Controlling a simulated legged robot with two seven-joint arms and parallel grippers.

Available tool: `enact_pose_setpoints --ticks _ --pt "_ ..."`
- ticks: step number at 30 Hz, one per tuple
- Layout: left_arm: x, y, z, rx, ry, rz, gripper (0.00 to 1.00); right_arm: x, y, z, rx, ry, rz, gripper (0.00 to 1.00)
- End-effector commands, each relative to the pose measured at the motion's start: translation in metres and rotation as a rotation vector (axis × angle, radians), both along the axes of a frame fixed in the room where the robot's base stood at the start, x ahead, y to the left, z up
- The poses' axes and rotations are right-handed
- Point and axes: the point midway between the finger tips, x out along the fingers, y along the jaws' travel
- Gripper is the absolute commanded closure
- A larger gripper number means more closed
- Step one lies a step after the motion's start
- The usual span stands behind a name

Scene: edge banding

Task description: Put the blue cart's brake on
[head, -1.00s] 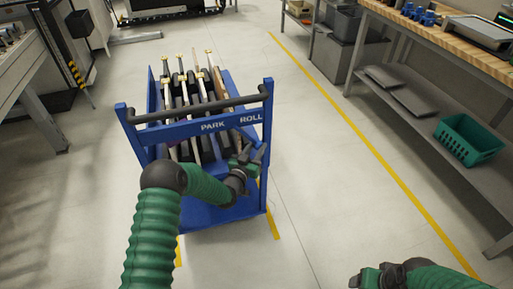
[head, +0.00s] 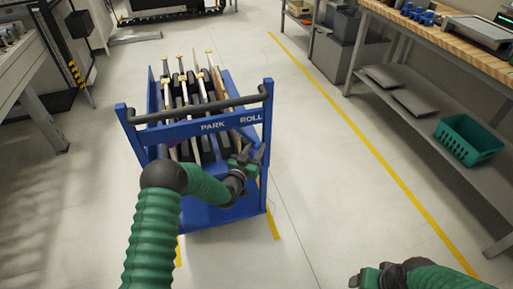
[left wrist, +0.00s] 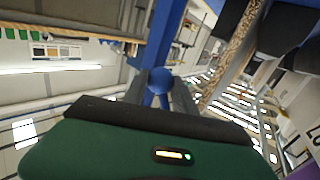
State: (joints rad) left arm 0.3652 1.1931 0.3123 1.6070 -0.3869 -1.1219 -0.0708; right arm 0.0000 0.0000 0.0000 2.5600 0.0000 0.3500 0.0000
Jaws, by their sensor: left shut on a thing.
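The blue cart (head: 180,132) stands in front of me, with a black push bar on top and the words PARK and ROLL on its crossbar. My left gripper (head: 252,157) is at the cart's near side, just below the word ROLL. It is shut on a blue round brake knob (left wrist: 160,77), which shows between its fingers in the left wrist view. In the head view the knob is hidden by the gripper. My right gripper (head: 368,278) is at the bottom edge, away from the cart, and its fingers are not clear.
Several upright boards (head: 198,90) stand in the cart. A workbench (head: 470,38) with a green basket (head: 468,141) on its lower shelf stands at the right. Another table (head: 25,65) is at the left. The floor between cart and workbench is clear, with a yellow line (head: 385,165).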

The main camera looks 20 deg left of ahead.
Motion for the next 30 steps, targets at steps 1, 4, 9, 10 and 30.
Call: enact_pose_setpoints --ticks 1,4,9,10,30 --pt "-0.001 0.002 0.001 0.011 0.008 0.002 1.0 0.0 0.0 0.003 0.0 0.0 0.0 0.27" --pt "-0.003 0.006 -0.001 0.043 0.028 0.002 1.0 0.0 0.0 0.008 0.0 0.0 0.0 0.27" --pt "-0.011 0.017 -0.006 0.133 0.088 0.001 1.0 0.0 0.0 0.02 0.0 0.0 0.0 0.27" --pt "-0.012 0.019 -0.007 0.152 0.102 0.001 1.0 0.0 0.0 0.022 0.0 0.0 0.0 0.27" --pt "-0.059 0.087 -0.012 0.672 0.453 -0.001 1.0 0.0 0.0 0.08 0.0 0.0 0.0 0.27"
